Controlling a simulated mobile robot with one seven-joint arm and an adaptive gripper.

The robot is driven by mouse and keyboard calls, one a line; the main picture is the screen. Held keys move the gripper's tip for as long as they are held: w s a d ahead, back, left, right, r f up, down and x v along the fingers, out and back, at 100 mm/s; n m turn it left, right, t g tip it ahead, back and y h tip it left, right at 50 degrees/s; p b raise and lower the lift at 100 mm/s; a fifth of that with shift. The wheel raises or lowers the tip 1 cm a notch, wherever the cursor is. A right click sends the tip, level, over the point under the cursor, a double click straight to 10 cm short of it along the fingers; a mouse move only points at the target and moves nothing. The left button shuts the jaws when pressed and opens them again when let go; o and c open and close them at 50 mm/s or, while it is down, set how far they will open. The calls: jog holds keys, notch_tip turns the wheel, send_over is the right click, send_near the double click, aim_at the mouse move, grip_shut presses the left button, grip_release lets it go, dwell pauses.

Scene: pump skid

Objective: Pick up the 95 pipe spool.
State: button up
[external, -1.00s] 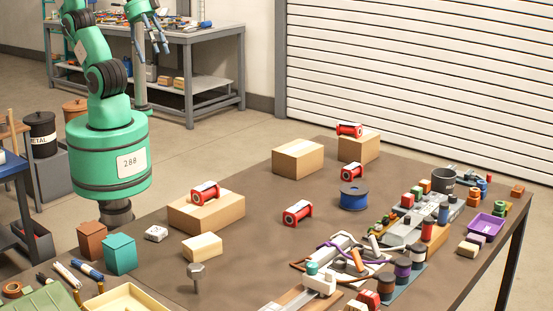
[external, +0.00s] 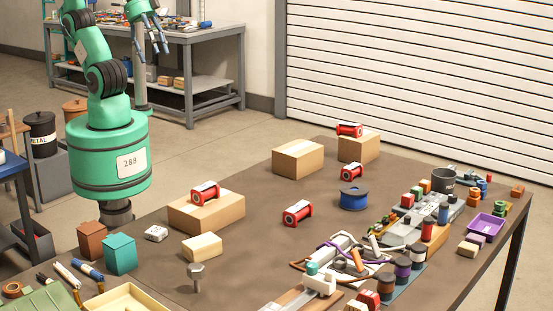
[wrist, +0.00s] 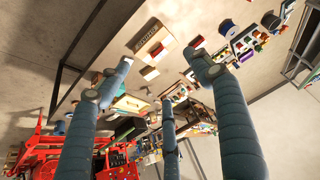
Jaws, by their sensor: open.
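Several red pipe spools with white labels are in the external view. One spool (external: 205,192) lies on a low cardboard box, one (external: 297,213) and another (external: 353,172) lie on the brown table, and one (external: 349,130) lies on a box at the back. The numbers on their labels are too small to read, so I cannot tell which is 95. My gripper (external: 152,45) is open and empty, high up and left of the table, far from every spool. In the wrist view my gripper's blue fingers (wrist: 160,90) are spread with nothing between them.
The cardboard boxes (external: 208,215) and (external: 298,160) stand on the table (external: 250,255). A blue reel (external: 354,198) lies near the middle. A grey bolt (external: 196,275) stands upright at the front. The right side is crowded with small parts, a dark cup (external: 444,180) and a purple tray (external: 486,226).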

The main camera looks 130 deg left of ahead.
jog(key=shift+w+r, duration=0.1)
jog(key=m+g+b, duration=0.5)
jog(key=m+g, duration=0.1)
jog(key=m, duration=1.2)
send_over(299, 204)
notch_tip(299, 204, down, 32)
jog(key=r, duration=0.1)
jog(key=shift+f, duration=0.25)
jog(key=shift+f, duration=0.1)
jog(key=shift+f+b, duration=0.85)
jog(key=shift+f, duration=3.35)
